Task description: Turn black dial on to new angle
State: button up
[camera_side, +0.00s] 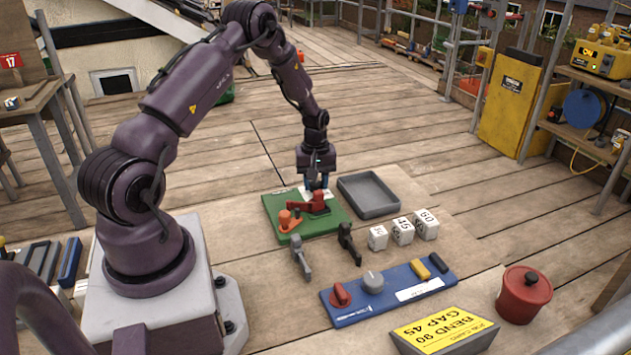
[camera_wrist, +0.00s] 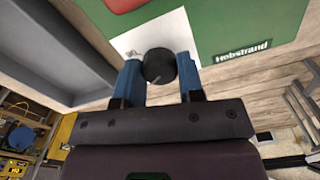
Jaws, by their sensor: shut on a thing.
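In the side view my gripper (camera_side: 317,187) points down at the back of the green board (camera_side: 335,221), behind a red clamp-like part (camera_side: 312,204). The dial is hidden there by the fingers and the red part.
A grey tray (camera_side: 369,195) stands close to the right of my gripper. Several white number cubes (camera_side: 403,231), a blue panel (camera_side: 388,293) with red and grey knobs, a yellow sign (camera_side: 440,333) and a red pot (camera_side: 523,294) lie nearer the front. Two handled tools (camera_side: 301,256) lie before the board.

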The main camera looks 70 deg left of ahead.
aim_at(316, 183)
jog(key=m, duration=1.1)
jog(key=shift+m, duration=0.4)
dwell(0.3)
jog(key=o, duration=0.9)
jog(key=shift+r, duration=0.1)
notch_tip(316, 183, up, 13)
jog(key=shift+f, duration=0.1)
